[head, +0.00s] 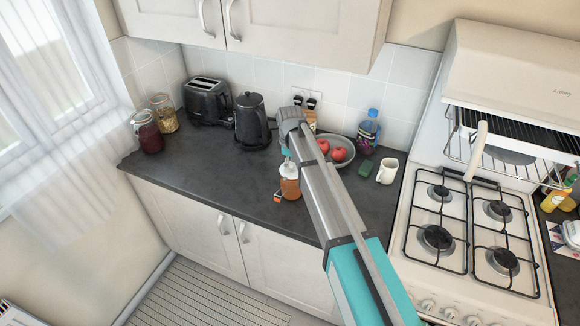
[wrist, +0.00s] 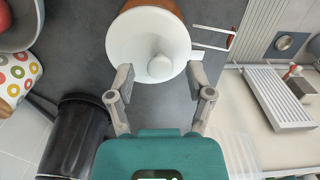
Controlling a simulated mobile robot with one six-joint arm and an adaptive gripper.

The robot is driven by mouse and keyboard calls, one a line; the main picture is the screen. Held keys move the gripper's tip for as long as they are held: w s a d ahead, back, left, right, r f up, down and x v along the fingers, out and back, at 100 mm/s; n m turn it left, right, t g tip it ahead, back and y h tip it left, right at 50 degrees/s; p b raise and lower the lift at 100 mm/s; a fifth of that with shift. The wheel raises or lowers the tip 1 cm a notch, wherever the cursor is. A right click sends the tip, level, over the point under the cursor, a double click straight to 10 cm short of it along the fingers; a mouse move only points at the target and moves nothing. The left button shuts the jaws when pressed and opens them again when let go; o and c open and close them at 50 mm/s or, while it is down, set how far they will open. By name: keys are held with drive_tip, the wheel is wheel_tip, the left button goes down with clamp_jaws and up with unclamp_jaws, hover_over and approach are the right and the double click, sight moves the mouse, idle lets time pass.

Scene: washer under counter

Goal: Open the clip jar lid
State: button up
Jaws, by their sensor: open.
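The clip jar (head: 290,188) has an orange-brown body and stands on the dark counter near its front edge. Its round white lid (wrist: 142,42) with a knob fills the upper middle of the wrist view and appears seated on the jar. A wire clip with a red end (wrist: 214,38) sticks out to the right of the jar there. My gripper (wrist: 161,84) is open, with its fingertips on either side of the lid's near edge. I cannot tell whether they touch it. In the head view, my arm hides part of the counter beside the jar.
A kettle (head: 252,121) and toaster (head: 207,101) stand behind. Two other jars (head: 147,132) stand far left. Counter between is clear.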

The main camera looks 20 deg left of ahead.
idle(0.3)
clamp_jaws()
drive_tip(key=shift+a, duration=0.1)
idle(0.4)
